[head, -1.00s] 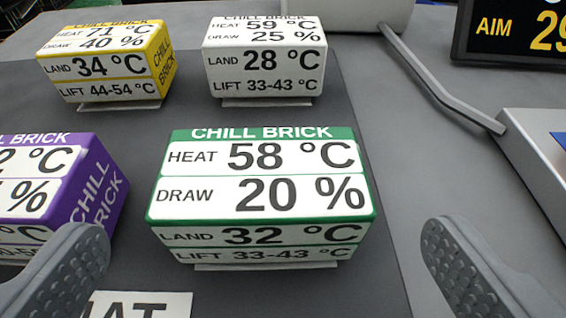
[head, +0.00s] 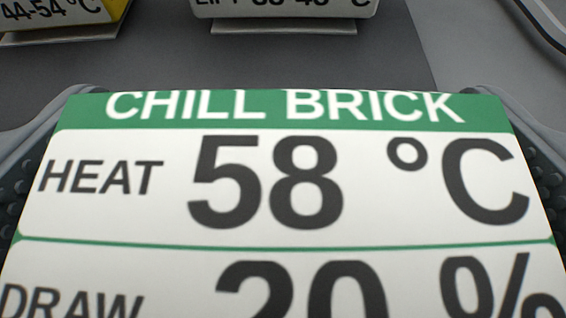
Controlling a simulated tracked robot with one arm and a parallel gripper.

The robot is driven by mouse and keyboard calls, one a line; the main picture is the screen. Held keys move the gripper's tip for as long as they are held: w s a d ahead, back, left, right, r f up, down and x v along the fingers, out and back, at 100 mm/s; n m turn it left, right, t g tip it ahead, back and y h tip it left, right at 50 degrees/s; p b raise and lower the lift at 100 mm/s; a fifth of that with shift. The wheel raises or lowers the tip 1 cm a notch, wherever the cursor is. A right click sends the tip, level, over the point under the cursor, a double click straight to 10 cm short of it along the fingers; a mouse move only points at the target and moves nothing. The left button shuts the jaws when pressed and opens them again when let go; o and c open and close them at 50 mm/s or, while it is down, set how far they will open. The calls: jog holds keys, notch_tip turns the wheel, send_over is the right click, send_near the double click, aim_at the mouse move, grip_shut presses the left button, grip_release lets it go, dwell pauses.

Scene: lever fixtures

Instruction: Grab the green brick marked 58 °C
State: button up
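The green brick (head: 290,185) marked 58 °C fills most of the head view, very close. Its white top reads HEAT 58 °C, with a green CHILL BRICK band at its far edge. The DRAW line is cut off by the bottom of the picture. My gripper (head: 283,100) straddles the brick, one finger along its left side and one along its right. Parts of the ridged dark pads show beside the brick's edges. The fingertips are partly hidden behind the brick, and I cannot tell whether the pads press on it.
Beyond the far edge stand a white brick (head: 290,8) and, at the upper left, a yellow brick (head: 116,8), both mostly out of the picture. Dark grey surface (head: 180,62) lies bare between them and the green brick. A grey bar (head: 545,22) shows at the upper right.

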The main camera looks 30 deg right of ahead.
jog(key=c, duration=0.9)
jog(key=shift+c, duration=0.2)
